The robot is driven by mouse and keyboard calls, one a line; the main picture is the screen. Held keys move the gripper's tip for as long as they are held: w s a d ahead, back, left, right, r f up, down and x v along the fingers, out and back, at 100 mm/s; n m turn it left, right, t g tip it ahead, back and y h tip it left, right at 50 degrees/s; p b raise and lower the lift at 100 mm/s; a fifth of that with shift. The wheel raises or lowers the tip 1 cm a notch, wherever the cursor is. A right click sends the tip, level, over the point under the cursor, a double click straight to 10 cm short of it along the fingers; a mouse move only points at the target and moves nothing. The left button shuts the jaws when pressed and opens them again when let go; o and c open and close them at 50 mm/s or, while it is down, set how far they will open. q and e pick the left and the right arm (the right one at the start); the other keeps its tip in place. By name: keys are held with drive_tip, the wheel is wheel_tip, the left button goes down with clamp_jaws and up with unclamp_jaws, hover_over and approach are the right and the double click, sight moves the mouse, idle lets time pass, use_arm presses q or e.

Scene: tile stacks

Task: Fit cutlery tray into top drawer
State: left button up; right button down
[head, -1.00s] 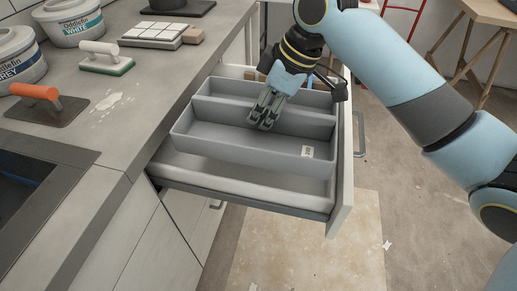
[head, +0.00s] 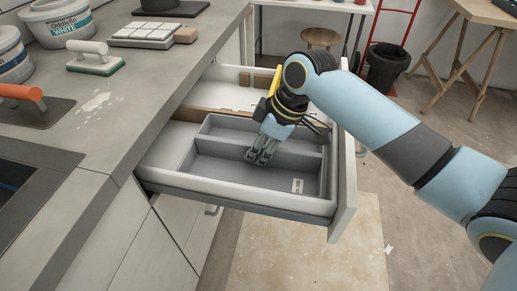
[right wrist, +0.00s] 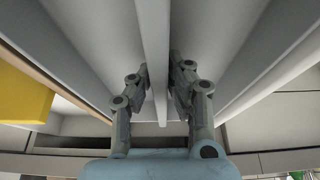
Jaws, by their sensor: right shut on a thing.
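The grey cutlery tray (head: 215,180) sits low inside the pulled-out top drawer (head: 345,185), its rim near the level of the drawer walls. I cannot tell whether it touches the drawer floor. A pale label (head: 297,186) is on its end nearest the drawer front. My right gripper (head: 260,157) points down into the tray, shut on its lengthwise divider. In the right wrist view, the divider (right wrist: 154,50) runs between the two fingers (right wrist: 158,85). My left gripper is not in view.
A wooden strip (head: 205,114) crosses the drawer behind the tray, with a yellow thing (right wrist: 20,90) beyond it. Bare drawer floor (head: 165,147) shows at the cabinet end. The worktop (head: 120,130) holds a float (head: 95,62), a trowel and buckets.

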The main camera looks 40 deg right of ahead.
drive_tip(key=c, duration=1.3)
unclamp_jaws()
drive_tip(key=p+v, duration=0.2)
drive_tip(key=v, duration=1)
